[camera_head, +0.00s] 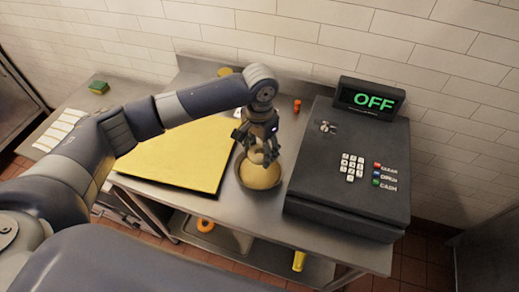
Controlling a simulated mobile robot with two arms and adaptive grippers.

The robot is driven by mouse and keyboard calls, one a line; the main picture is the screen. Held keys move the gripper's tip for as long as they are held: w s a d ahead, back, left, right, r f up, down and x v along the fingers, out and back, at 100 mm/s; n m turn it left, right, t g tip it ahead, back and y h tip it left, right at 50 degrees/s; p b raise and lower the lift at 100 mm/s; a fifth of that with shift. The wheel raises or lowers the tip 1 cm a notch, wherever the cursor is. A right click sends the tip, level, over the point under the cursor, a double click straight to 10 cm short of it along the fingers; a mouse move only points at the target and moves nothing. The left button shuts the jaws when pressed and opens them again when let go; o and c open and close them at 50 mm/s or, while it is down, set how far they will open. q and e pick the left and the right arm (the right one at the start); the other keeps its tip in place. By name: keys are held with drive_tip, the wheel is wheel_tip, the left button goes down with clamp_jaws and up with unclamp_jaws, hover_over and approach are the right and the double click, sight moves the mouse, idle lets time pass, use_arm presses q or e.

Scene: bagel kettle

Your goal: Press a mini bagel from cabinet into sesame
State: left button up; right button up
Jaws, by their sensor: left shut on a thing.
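My left gripper (259,157) points down over a dark round bowl (243,180) on the metal counter. The bowl holds pale tan sesame (262,180). The gripper is shut on a small pale mini bagel (257,155) at the bowl's mouth. The fingers hide much of the bagel, and I cannot tell whether it touches the sesame. My right gripper is not in view. I cannot make out a cabinet for certain.
A yellow board (180,155) lies left of the bowl. A large black cash register (345,180) showing "OFF" stands close on the right. A green and yellow sponge (98,87) is far left. An orange ring (205,225) and a yellow object (299,261) are below the counter.

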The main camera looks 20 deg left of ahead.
sight(260, 171)
use_arm(q)
wheel_tip(260, 171, down, 3)
drive_tip(key=b, duration=0.3)
drive_tip(key=shift+f, duration=1.9)
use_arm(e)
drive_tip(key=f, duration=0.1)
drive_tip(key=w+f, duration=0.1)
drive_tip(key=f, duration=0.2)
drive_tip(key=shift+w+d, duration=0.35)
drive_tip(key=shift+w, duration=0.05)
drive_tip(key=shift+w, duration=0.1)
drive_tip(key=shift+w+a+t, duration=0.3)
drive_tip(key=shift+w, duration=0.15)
use_arm(q)
drive_tip(key=shift+f, duration=0.4)
